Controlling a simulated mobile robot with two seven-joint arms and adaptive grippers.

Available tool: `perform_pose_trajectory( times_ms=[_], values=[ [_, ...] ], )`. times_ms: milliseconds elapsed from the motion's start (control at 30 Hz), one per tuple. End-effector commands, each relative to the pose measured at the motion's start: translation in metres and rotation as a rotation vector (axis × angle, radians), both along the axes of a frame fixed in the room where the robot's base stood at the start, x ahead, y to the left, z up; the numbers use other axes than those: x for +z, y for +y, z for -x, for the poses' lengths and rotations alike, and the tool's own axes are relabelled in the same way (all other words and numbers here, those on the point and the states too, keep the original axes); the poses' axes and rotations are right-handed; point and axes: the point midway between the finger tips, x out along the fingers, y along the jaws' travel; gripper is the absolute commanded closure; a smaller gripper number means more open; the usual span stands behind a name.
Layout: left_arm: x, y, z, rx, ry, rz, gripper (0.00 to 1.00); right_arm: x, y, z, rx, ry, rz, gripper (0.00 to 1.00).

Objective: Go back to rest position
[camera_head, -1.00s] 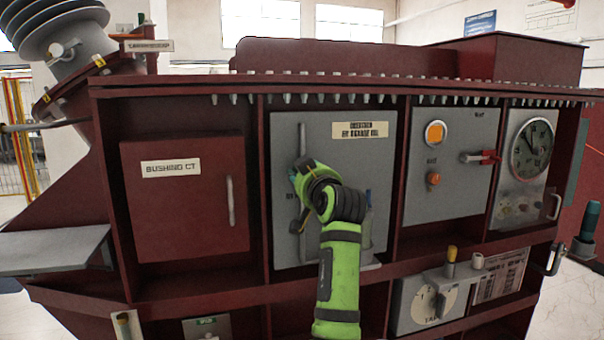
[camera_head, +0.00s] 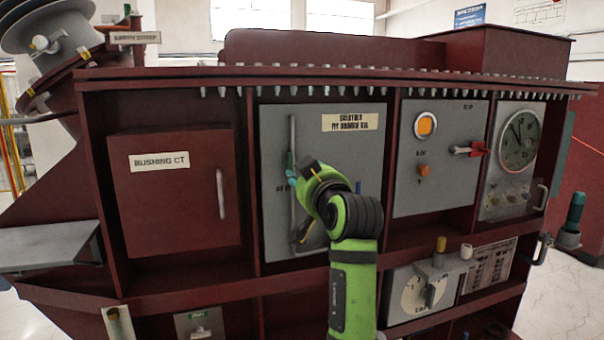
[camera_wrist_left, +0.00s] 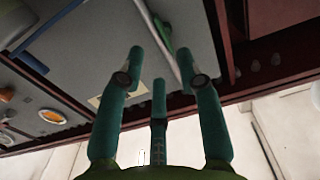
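My left gripper (camera_head: 303,168) is in front of the grey breather door, its arm coming up from the bottom centre. In the left wrist view, its teal fingers (camera_wrist_left: 160,85) are spread apart with nothing between them. The grey breather door (camera_head: 340,152) has a long vertical rod handle (camera_head: 292,135) with a green part at mid-height. The rod also shows in the left wrist view (camera_wrist_left: 152,24), beyond the fingertips; the fingers appear clear of it. My arm hides part of the door. My right gripper is not in view.
The dark red transformer cabinet (camera_head: 170,278) fills the view. The Bushing CT door (camera_head: 178,205) is left of the grey door. A grey panel with an orange lamp (camera_head: 425,125) and red switch, and a round gauge (camera_head: 520,140), are to the right. A grey ledge (camera_head: 45,248) juts out at left.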

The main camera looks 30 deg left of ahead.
Motion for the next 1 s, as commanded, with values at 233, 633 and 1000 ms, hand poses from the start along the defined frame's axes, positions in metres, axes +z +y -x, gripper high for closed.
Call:
perform_pose_trajectory(
  times_ms=[233,633,1000],
  values=[
    [0.0,0.0,0.0,0.0,0.0,0.0,0.64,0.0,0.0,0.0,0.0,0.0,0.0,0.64],
    [-0.117,0.001,0.005,-0.078,0.178,0.046,0.64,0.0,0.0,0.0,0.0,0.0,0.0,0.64],
    [-0.357,-0.046,0.107,-0.385,0.651,0.166,0.64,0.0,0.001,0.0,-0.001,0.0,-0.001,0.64]
  ],
)
